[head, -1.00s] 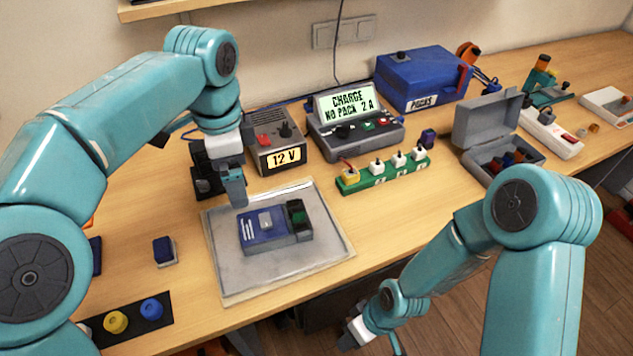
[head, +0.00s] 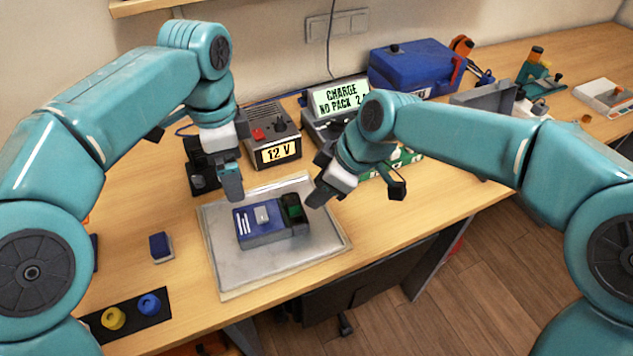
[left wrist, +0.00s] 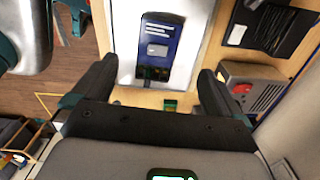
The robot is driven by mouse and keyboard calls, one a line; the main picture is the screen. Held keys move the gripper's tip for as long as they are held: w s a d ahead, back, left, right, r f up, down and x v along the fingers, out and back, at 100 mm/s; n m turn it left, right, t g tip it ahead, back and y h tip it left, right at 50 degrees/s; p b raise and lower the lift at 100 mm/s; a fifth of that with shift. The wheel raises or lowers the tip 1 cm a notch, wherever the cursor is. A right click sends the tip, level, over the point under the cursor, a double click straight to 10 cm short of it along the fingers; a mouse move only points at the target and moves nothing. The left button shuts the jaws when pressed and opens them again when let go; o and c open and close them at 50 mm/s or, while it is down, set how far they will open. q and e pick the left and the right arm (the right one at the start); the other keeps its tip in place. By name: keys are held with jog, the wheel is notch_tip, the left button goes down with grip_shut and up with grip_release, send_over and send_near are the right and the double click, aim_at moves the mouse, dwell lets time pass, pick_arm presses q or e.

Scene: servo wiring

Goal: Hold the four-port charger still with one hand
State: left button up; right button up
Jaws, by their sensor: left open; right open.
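A green strip (head: 407,157), which looks like the four-port charger, lies behind my right forearm in the head view; the arm hides most of it, plugs included. My right gripper (head: 318,196) is open and empty, pointing down over the right side of the grey tray, apart from the strip. My left gripper (head: 232,188) is open above the tray's back edge. In the left wrist view its fingers (left wrist: 148,88) are spread with nothing between them. A blue device with a green end block (head: 262,224) lies on the tray, touched by neither gripper.
The grey tray (head: 228,275) lies mid-bench. Behind it stand a 12 V supply (head: 275,138) and a unit with a CHARGE display (head: 342,97). A blue case (head: 415,70) and a grey box (head: 485,100) stand behind my right arm.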

aim_at(246, 221)
pick_arm(q)
notch_tip(246, 221, down, 16)
jog(key=shift+f, duration=0.2)
pick_arm(e)
jog(key=shift+w+r, duration=0.2)
jog(key=shift+r, duration=0.15)
